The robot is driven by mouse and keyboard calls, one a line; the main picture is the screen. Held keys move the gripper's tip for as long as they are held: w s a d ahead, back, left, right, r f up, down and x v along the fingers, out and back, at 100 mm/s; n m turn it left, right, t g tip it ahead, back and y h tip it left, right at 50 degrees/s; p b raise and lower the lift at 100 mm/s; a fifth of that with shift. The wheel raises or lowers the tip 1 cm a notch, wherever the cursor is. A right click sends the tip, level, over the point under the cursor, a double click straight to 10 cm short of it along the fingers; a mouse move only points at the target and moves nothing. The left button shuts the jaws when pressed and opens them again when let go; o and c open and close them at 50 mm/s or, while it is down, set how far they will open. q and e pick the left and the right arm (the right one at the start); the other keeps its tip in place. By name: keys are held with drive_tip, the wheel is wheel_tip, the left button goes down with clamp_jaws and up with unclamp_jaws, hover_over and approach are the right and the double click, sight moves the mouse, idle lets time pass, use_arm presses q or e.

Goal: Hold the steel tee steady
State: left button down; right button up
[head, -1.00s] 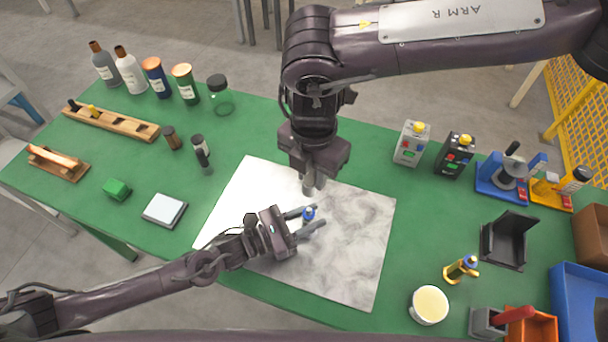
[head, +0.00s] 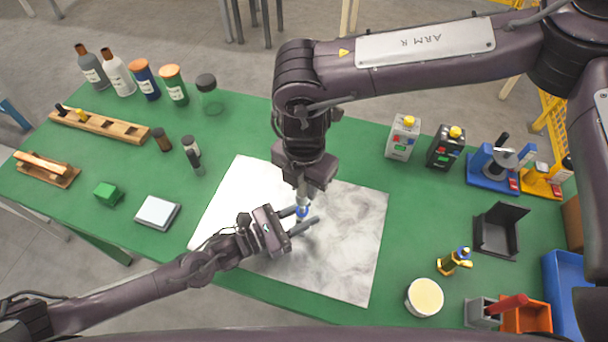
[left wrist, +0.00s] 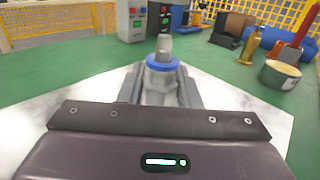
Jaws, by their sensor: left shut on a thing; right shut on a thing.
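The steel tee (left wrist: 159,87) stands upright in the left wrist view, grey with a blue ring at its top. In the head view its blue ring (head: 302,212) shows over the marble slab (head: 350,255). My left gripper (head: 311,214) is shut on the tee, a finger on each side. My right gripper (head: 303,186) hangs just above, shut on a slim pale piece (head: 302,197) that points down at the tee. A grey tapered tip (left wrist: 163,46) rises above the ring in the wrist view. Whether it belongs to the tee or the held piece, I cannot tell.
A brass fitting (head: 453,263) with a blue top and a round cream-topped tin (head: 424,297) stand right of the slab. A white-topped square block (head: 157,212) and a green block (head: 108,194) lie left. Bottles, control boxes and bins line the green table (head: 255,125).

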sight(304, 197)
drive_tip(key=shift+f, duration=2.45)
idle(1.1)
drive_tip(key=o, duration=1.1)
drive_tip(key=shift+c, duration=0.2)
drive_tip(key=shift+r, duration=0.15)
wheel_tip(304, 197, up, 12)
drive_tip(key=shift+f, duration=0.1)
use_arm(q)
drive_tip(key=c, duration=1)
unclamp_jaws()
drive_tip(key=shift+o, duration=0.2)
drive_tip(key=shift+a, duration=0.1)
